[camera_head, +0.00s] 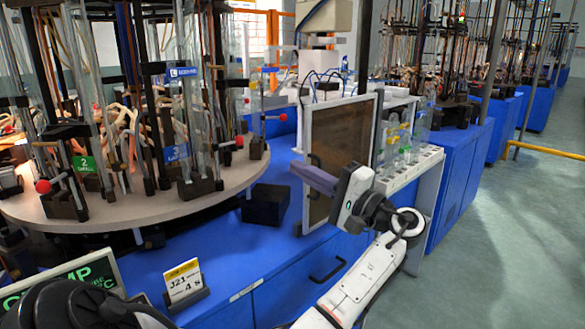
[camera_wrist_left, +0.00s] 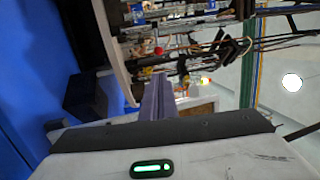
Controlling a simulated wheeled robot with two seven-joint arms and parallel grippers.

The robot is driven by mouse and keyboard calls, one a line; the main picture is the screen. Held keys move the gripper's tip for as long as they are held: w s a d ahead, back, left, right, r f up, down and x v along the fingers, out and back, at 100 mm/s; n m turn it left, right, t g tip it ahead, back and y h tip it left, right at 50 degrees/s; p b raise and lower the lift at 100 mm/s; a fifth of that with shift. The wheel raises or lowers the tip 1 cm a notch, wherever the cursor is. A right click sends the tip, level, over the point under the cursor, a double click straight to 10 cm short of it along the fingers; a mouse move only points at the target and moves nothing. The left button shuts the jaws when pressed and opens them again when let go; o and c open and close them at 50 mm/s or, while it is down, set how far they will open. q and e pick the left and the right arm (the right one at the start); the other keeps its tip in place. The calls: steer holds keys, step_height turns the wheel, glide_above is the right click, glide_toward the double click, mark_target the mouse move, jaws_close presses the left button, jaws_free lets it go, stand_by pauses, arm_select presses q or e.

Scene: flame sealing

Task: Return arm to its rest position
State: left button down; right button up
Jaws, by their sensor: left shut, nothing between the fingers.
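My left gripper (camera_head: 297,169) is shut and empty, in front of the white-framed brown panel (camera_head: 345,128). Its purple-grey fingers point left, toward the round table, and hide part of the panel. In the left wrist view the closed fingers (camera_wrist_left: 158,78) show in the middle, with nothing between them. My white left forearm (camera_head: 365,280) comes up from the bottom of the head view. My right gripper is not in view.
A round beige table (camera_head: 130,212) with glass tubes and clamps fills the left. A black block (camera_head: 265,205) sits on the blue bench (camera_head: 290,255). A white rack (camera_head: 415,165) with small bottles stands right of the panel. Open floor (camera_head: 510,240) lies at the right.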

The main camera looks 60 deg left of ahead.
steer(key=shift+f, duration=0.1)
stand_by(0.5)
